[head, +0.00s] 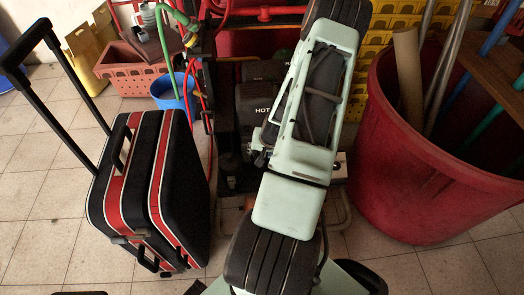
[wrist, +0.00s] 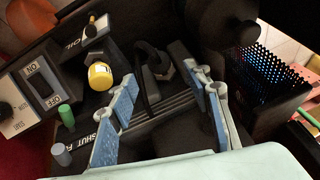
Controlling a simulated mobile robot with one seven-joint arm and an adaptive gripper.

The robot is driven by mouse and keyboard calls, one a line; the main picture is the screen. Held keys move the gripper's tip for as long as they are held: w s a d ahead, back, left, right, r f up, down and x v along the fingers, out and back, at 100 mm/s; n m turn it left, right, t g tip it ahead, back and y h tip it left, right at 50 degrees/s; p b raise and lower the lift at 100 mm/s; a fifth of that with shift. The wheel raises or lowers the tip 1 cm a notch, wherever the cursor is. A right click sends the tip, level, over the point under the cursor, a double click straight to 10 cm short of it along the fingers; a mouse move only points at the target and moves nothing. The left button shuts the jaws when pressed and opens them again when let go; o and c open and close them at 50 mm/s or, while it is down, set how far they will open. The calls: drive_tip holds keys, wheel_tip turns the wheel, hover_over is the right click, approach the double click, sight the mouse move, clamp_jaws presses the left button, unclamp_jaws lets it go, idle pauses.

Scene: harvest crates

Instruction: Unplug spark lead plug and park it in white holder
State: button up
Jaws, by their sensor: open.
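In the wrist view my gripper (wrist: 160,76) is open, its two blue-padded fingers spread apart over a dark engine. A black plug-like part with a curved black lead (wrist: 147,84) shows between and just beyond the fingertips; it looks like the spark lead plug, still against the engine. I cannot tell whether either finger touches it. In the head view my pale green arm hides my gripper and most of the engine (head: 258,108), which carries the letters HOT. I cannot make out a white holder in either view.
The wrist view shows a yellow cap (wrist: 100,76), an ON/OFF switch panel (wrist: 22,108), a green knob (wrist: 66,116) and a perforated black box (wrist: 268,95). In the head view a black-red case (head: 150,190) stands left and a red bin (head: 400,180) right.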

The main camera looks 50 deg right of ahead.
drive_tip(key=b+x, duration=0.1)
drive_tip(key=x, duration=0.4)
drive_tip(key=shift+w+d+f, duration=0.1)
drive_tip(key=shift+f, duration=0.25)
drive_tip(key=shift+c, duration=0.3)
clamp_jaws()
drive_tip(key=shift+s+a+r+p, duration=1.1)
drive_tip(key=shift+s+a+r, duration=0.4)
drive_tip(key=shift+s+r, duration=0.15)
